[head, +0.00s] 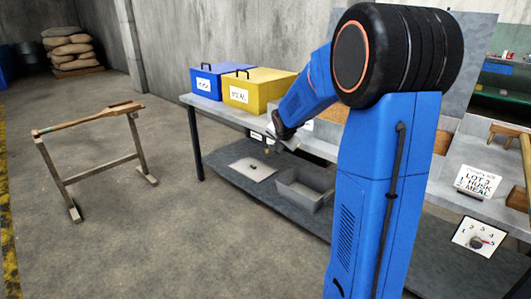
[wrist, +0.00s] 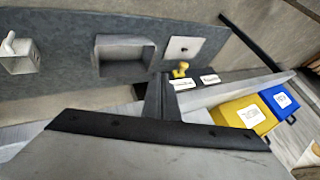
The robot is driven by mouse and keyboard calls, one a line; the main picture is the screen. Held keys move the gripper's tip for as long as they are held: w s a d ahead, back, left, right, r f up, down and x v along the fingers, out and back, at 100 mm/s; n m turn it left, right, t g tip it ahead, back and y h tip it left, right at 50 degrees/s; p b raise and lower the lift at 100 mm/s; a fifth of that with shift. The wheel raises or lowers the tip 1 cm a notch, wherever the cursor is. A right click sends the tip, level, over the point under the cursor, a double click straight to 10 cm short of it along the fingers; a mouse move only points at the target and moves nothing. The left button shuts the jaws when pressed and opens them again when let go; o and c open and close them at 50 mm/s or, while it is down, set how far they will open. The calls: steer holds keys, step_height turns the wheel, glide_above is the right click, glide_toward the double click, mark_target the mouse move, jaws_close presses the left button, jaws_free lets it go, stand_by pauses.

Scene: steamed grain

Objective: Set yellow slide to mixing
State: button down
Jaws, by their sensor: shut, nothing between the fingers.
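The yellow slide (wrist: 181,70) is a small knob on the front edge of the bench, beside two small white labels, whose words I cannot read. One label (wrist: 185,84) is right by the slide; the other label (wrist: 210,78) is farther right, in the wrist view. My gripper (wrist: 160,82) is shut and empty, its tip close to the left of the slide; I cannot tell whether they touch. In the head view my gripper (head: 284,141) is at the bench front, and the slide (head: 267,150) shows only as a tiny yellow spot.
A yellow bin (head: 268,88) and a blue bin (head: 207,87) stand on the bench top. A grey tray (head: 300,190) and a pale plate (head: 252,170) are on the lower shelf. A dial panel (head: 480,237) is at right. A wooden stand (head: 90,122) is on the open floor at left.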

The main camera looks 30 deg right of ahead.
steer(key=shift+w+f, duration=0.1)
steer(key=shift+w, duration=0.05)
steer(key=w+d+f, duration=0.1)
steer(key=w+f, duration=0.6)
steer(key=w, duration=0.2)
steer(key=shift+w+d, duration=0.2)
steer(key=shift+w, duration=0.05)
stand_by(0.4)
steer(key=w+a, duration=0.4)
steer(key=w, duration=0.7)
steer(key=shift+r, duration=0.15)
